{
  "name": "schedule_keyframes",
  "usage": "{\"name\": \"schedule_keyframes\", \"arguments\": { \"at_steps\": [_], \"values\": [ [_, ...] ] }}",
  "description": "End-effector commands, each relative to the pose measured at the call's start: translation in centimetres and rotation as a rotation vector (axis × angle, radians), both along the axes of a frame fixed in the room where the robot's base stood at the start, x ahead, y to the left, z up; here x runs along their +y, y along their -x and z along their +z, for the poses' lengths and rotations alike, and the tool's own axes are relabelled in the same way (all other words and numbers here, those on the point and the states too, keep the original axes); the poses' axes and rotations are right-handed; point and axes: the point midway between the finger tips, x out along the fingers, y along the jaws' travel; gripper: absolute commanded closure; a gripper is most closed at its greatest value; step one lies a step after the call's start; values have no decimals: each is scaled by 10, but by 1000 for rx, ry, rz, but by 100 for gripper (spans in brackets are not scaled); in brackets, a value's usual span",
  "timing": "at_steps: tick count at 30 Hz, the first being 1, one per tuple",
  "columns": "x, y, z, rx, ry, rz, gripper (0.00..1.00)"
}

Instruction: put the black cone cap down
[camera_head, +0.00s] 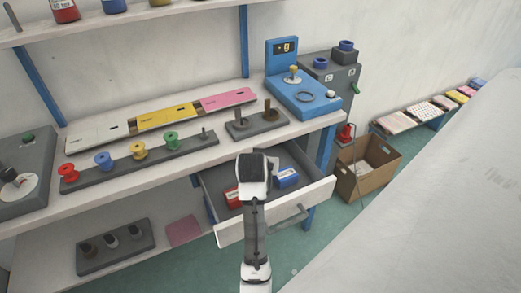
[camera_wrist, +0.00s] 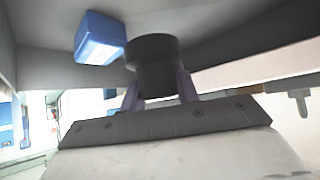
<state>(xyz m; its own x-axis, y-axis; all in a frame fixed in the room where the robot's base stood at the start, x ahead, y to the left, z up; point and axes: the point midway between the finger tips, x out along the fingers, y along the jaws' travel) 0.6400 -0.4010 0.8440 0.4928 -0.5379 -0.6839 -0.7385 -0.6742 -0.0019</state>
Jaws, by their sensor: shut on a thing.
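The black cone cap (camera_wrist: 152,62) is a dark, round, tapered piece in the middle of the wrist view. My gripper (camera_wrist: 158,90) is shut on it, with a purple finger on each side. In the head view my gripper (camera_head: 253,166) is over the open drawer (camera_head: 318,190) below the bench top. There I cannot pick out the cap from the dark end of my arm. A blue box (camera_head: 287,177) lies in the drawer and shows left of the cap in the wrist view (camera_wrist: 97,38). Whether the cap touches the drawer floor is unclear.
A red box (camera_head: 233,198) is in the drawer left of my arm. Above stand a small rack with dark pieces (camera_head: 256,123), a spool rack (camera_head: 140,160) and a blue machine (camera_head: 302,92). A lower-shelf rack (camera_head: 115,245) holds several caps. A cardboard box (camera_head: 367,180) stands right.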

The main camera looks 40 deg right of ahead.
Motion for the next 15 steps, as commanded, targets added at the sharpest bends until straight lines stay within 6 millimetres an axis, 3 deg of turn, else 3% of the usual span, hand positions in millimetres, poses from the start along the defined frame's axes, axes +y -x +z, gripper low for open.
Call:
{"name": "schedule_keyframes", "arguments": {
  "at_steps": [15],
  "values": [
    [0, 0, -9, -1, 0, 1, 91]
  ]
}}
